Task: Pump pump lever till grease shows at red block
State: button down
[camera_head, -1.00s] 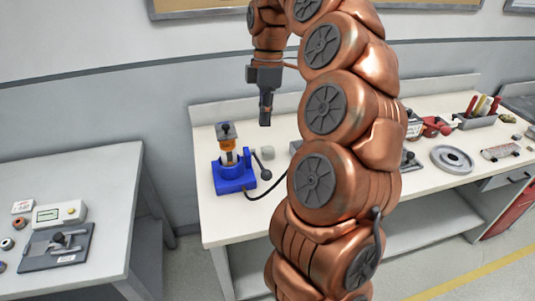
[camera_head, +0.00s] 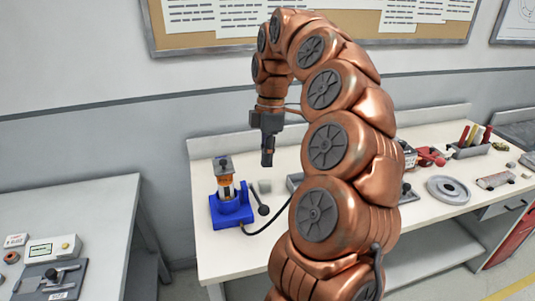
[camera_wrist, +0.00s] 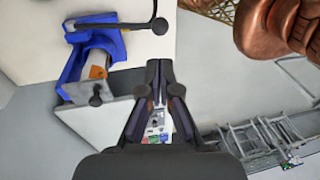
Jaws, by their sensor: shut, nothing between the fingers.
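The pump (camera_head: 231,210) has a blue base with an orange-and-clear reservoir under a dark cap. It stands at the left end of the white workbench. Its dark lever (camera_head: 257,197) slants down to the right and ends in a black knob. In the wrist view the blue pump (camera_wrist: 85,55) is at upper left, and the lever's knob (camera_wrist: 160,26) is just beyond my fingertips in the picture. My gripper (camera_head: 267,162) is shut and empty, above and apart from the lever. Its fingers (camera_wrist: 160,68) converge in the wrist view. I cannot make out the red block or any grease.
A black hose (camera_head: 272,222) runs from the pump behind my arm. A small grey block (camera_head: 264,186) sits behind the lever. A grey disc (camera_head: 448,189) and a tool holder (camera_head: 470,149) are at the right. Another table (camera_head: 85,215) stands at the left.

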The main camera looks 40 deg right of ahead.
jog(key=shift+s+a+f+p, duration=0.25)
jog(key=shift+f+p, duration=0.4)
jog(key=shift+f, duration=1.2)
jog(key=shift+s+a+f+p, duration=0.15)
jog(key=shift+a+f+p, duration=0.35)
jog(key=shift+f, duration=1.4)
jog(key=shift+s+a+f+p, duration=0.2)
jog(key=shift+f+p, duration=0.55)
jog(key=shift+f, duration=1.1)
jog(key=shift+f, duration=0.15)
